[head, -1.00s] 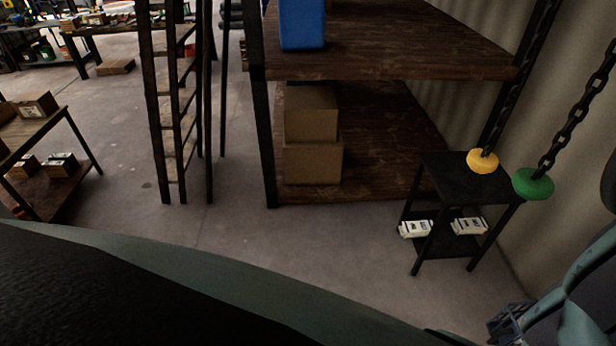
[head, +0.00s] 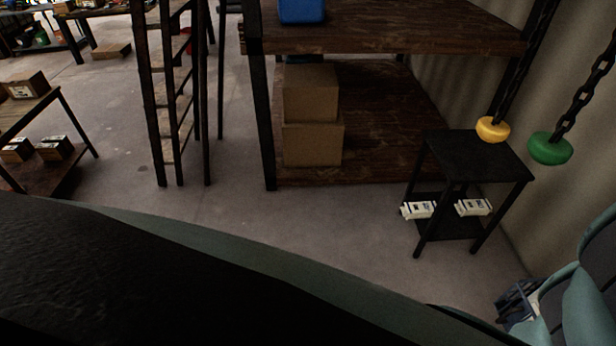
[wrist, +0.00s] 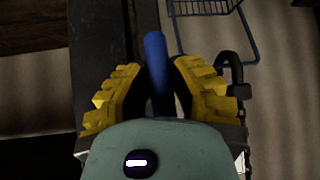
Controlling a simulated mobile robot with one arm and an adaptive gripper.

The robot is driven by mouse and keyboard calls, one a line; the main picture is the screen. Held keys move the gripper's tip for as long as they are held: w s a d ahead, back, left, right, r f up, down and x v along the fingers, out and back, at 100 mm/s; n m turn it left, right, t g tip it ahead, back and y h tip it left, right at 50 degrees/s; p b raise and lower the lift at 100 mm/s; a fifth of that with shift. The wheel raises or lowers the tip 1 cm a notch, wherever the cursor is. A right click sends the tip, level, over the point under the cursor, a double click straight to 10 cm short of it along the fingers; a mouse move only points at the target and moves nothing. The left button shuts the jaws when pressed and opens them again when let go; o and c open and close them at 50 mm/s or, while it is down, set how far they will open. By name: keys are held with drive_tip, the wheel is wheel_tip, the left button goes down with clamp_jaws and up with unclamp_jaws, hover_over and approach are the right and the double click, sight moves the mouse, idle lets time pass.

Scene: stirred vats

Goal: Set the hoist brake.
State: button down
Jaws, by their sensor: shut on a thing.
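In the wrist view, my gripper (wrist: 158,78) has yellow ridged fingers closed around a blue lever (wrist: 155,48). The lever's upper end sticks out beyond the fingertips, leaning slightly left. Its lower end is hidden by the fingers and the gripper body. A dark upright beam or housing lies behind it. Whether this lever is the hoist brake is not labelled. In the head view, two dark chains hang at the right, one ending in a yellow knob (head: 493,129), the other in a green knob (head: 549,148). My gripper cannot be made out clearly there.
A small black table (head: 478,152) with white packets on its lower shelf stands below the chains. A large wooden shelf (head: 390,150) with cardboard boxes stands behind. A ladder (head: 172,100) is at left. A wire basket (wrist: 205,8) shows in the wrist view. Open floor lies between.

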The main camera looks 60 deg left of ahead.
drive_tip(key=c, duration=0.8)
unclamp_jaws()
drive_tip(key=shift+c, duration=0.2)
drive_tip(key=shift+r, duration=0.1)
drive_tip(key=v, duration=1.2)
